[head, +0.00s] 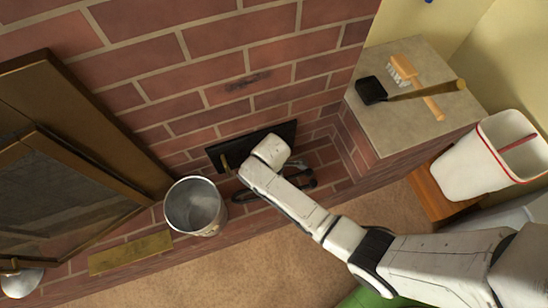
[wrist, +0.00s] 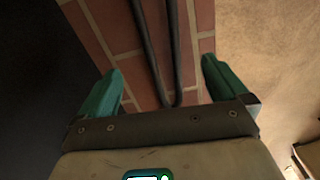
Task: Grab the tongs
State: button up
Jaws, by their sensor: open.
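The tongs (wrist: 175,60) show in the wrist view as two long, thin dark bars over red brick, running from the top edge down between my fingers. My gripper (wrist: 160,88) is open, with one teal finger on each side of the bars and apart from them. The bars' lower ends are close to my gripper's palm, and their far ends are out of frame. In the head view, dark thin parts (head: 304,184) lie on the brick hearth beside my wrist, probably the tongs. My fingers are hidden there behind my arm.
A metal bucket (head: 195,206) stands on the hearth left of my arm. A black panel (head: 226,152) leans at the brick wall. A stone ledge (head: 400,130) holds a small shovel (head: 371,90) and a brush (head: 403,68). A white bin (head: 484,160) stands at right. Carpet (head: 240,265) is clear in front.

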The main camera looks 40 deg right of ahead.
notch_tip(320, 180, down, 7)
jog(key=shift+s+a+r+b, duration=0.1)
jog(key=shift+r+b, duration=0.05)
jog(key=shift+b, duration=0.95)
jog(key=shift+c, duration=0.4)
jog(key=c, duration=1.3)
